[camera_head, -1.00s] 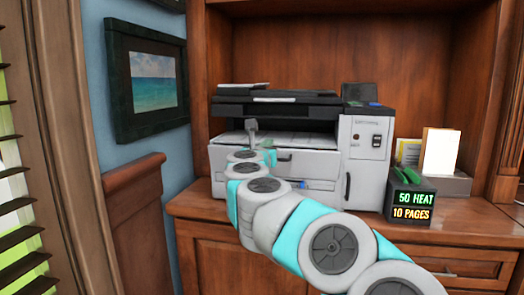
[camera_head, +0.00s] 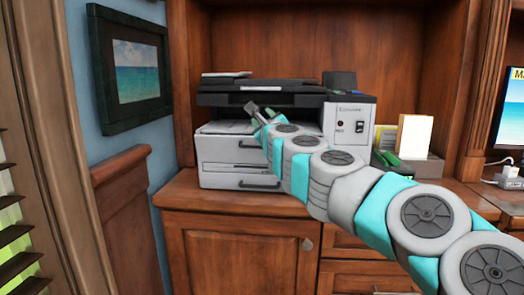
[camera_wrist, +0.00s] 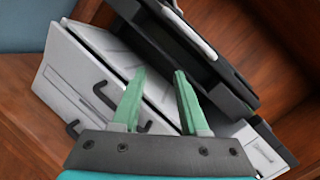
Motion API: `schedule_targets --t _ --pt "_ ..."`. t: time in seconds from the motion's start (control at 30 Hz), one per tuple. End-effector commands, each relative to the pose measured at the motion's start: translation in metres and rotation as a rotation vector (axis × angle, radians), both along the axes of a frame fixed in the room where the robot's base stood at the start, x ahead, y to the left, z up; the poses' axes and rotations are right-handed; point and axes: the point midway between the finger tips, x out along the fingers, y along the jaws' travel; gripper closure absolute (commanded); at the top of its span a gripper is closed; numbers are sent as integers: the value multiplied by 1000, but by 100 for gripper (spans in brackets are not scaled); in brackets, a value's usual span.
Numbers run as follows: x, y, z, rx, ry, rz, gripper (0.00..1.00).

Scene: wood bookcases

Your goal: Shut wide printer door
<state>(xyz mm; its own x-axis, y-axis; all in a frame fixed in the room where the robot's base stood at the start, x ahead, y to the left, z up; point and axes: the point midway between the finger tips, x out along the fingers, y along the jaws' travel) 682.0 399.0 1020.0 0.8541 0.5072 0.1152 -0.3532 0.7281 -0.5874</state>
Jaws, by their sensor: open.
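The printer (camera_head: 347,122) stands in the bookcase recess, with a dark scanner top (camera_head: 262,93) and a pale grey body. Its wide front (camera_head: 215,155) has an upper panel and a lower panel, each with a dark handle. A white surface (camera_head: 225,127) shows in the gap under the scanner top. I cannot tell how far the wide door stands open. My gripper (camera_head: 258,112) is in front of that gap, near the upper panel's top edge. In the wrist view its green fingers (camera_wrist: 158,73) are apart and empty, over the pale front (camera_wrist: 72,82). Contact is unclear.
A dark holder (camera_head: 390,158) and a pale box with white card (camera_head: 404,138) stand right of the printer. The bookcase side wall (camera_head: 182,80) is close on its left. Cabinet doors (camera_head: 235,248) are below the counter. A monitor (camera_head: 512,108) is farther right.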

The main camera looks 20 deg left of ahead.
Motion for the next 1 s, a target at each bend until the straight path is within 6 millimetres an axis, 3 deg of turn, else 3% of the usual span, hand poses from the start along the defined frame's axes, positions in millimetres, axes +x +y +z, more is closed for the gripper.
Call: schedule_targets --t 0.13,0.3,0.57,0.77,1.0 --pt "6 -19 -24 -256 -163 110 56" --pt "-2 -39 -55 -521 -358 244 56" --pt "-18 -60 -88 -734 -546 370 56" --pt "-17 -55 -91 -757 -571 390 56" --pt "-1 -27 -92 -756 -568 389 56"
